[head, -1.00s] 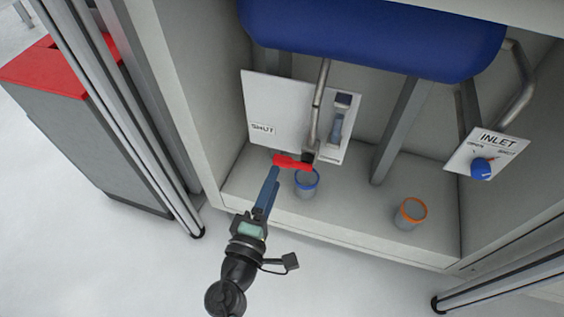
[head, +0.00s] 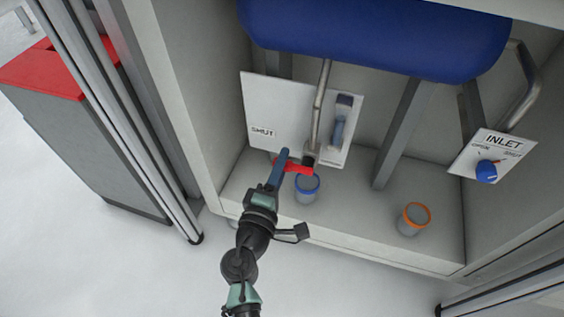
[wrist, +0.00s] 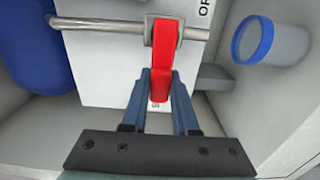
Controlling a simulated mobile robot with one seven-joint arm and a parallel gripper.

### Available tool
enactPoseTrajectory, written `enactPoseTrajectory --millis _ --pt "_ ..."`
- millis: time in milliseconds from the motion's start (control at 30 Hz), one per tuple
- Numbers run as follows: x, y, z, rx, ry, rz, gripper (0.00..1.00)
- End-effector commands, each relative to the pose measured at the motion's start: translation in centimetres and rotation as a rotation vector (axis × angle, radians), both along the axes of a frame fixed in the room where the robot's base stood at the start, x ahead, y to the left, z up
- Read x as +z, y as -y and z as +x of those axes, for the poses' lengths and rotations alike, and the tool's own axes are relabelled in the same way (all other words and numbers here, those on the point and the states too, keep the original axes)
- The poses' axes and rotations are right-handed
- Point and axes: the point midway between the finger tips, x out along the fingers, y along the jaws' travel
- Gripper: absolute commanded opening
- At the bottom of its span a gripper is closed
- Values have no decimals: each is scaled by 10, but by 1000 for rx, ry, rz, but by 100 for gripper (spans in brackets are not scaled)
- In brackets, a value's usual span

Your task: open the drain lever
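The red drain lever (head: 298,168) sits at the foot of a metal drain pipe (head: 319,105), in front of a white panel (head: 285,100). It points left, on the side of the panel's SHUT label (head: 262,132). In the wrist view the red lever (wrist: 163,55) hangs from a grey pipe fitting, its free end between my fingers. My gripper (head: 283,154) is at the lever's left end. In the wrist view my gripper (wrist: 161,78) is open, one finger on each side of the lever with little clearance. Firm contact cannot be seen.
A blue-rimmed cup (head: 307,188) stands under the lever and an orange-rimmed cup (head: 413,218) to the right. A blue tank (head: 370,40) hangs above. An INLET panel (head: 492,157) with a blue knob is at right. The cabinet's left wall is close to my arm.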

Motion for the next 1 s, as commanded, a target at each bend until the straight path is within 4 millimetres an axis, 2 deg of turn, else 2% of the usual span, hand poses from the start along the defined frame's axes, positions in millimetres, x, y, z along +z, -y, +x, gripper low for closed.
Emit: enactPoseTrajectory --millis 33,100,1000 --pt "0 0 0 0 0 0 7" --pt "0 0 0 0 0 0 0" --pt "0 0 0 0 0 0 0"
